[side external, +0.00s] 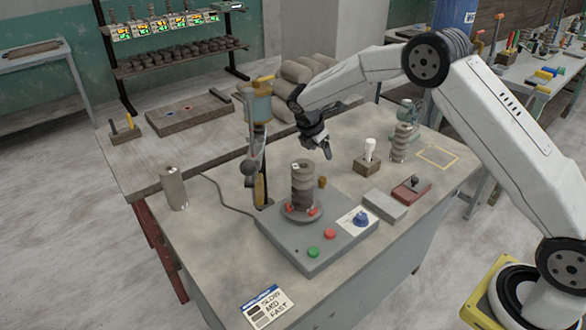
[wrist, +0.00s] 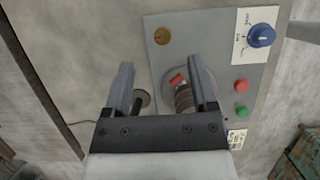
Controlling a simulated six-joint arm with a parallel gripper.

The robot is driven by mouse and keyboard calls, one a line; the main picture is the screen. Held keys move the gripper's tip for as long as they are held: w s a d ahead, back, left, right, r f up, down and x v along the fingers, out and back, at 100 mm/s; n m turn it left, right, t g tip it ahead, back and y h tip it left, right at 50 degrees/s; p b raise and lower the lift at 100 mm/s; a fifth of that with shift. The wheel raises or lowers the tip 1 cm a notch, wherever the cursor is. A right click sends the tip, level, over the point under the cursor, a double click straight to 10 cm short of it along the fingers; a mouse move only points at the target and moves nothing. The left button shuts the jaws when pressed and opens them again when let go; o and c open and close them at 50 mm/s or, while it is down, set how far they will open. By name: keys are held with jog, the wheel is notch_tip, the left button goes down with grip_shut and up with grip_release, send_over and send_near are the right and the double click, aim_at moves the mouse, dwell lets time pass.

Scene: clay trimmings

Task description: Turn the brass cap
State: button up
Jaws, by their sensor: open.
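The brass cap (side external: 322,182) is a small round knob on the grey machine base (side external: 300,256), behind the clay stack. In the wrist view the brass cap (wrist: 162,36) lies beyond my fingertips, near the base's upper left corner. My gripper (side external: 326,154) is open and empty, in the air above the back of the machine and apart from the cap. In the wrist view its two fingers (wrist: 160,72) are spread wide. The ribbed clay stack (side external: 302,185) stands upright on the round wheel with red clamps. In the wrist view, the right finger partly hides the stack (wrist: 184,97).
A blue dial (side external: 361,218), a red button (side external: 330,233) and a green button (side external: 313,252) sit on the base. An upright tool stand (side external: 258,108) rises left of the clay. A grey block (side external: 379,205) and a metal cylinder (side external: 173,188) stand on the table nearby.

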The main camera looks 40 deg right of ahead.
aim_at(322, 178)
jog(key=shift+f, duration=0.15)
jog(key=f, duration=0.6)
jog(key=d+f, duration=0.1)
jog(key=f, duration=0.2)
jog(key=shift+d+f, duration=0.1)
jog(key=shift+f, duration=0.25)
jog(key=shift+x, duration=0.9)
grip_shut()
